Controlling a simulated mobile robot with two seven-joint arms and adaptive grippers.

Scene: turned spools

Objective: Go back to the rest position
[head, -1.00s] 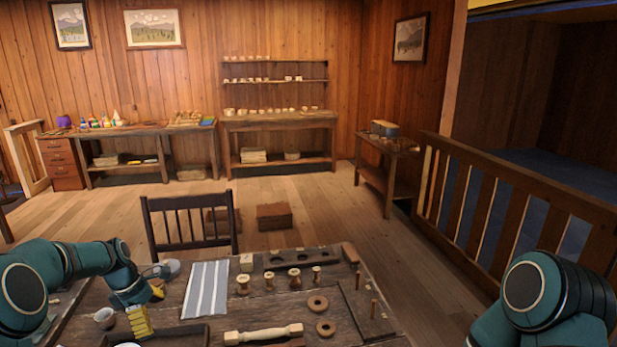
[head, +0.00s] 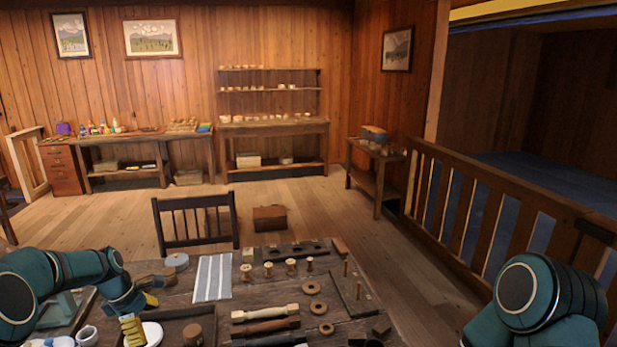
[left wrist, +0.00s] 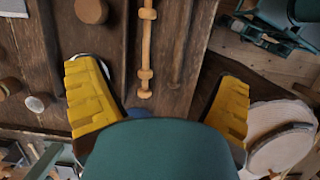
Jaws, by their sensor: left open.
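My left gripper (head: 141,315) hangs over the left part of the workbench (head: 245,296), its yellow fingers spread apart. In the left wrist view the gripper (left wrist: 160,100) is open and I see nothing held between the fingers. A slender light turned rod (left wrist: 147,50) shows beyond the gap, below the fingers. Three small spools (head: 291,266) stand upright in a row beyond the middle of the bench. My right gripper is out of view; only part of my right arm shows at the lower right.
A striped cloth (head: 212,278), a dark tray (head: 172,316), a pale turned spindle (head: 265,313), loose wooden rings (head: 319,308) and a board with pegs (head: 352,300) occupy the bench. A black chair (head: 195,222) stands behind it. A wooden railing (head: 500,205) runs along the right.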

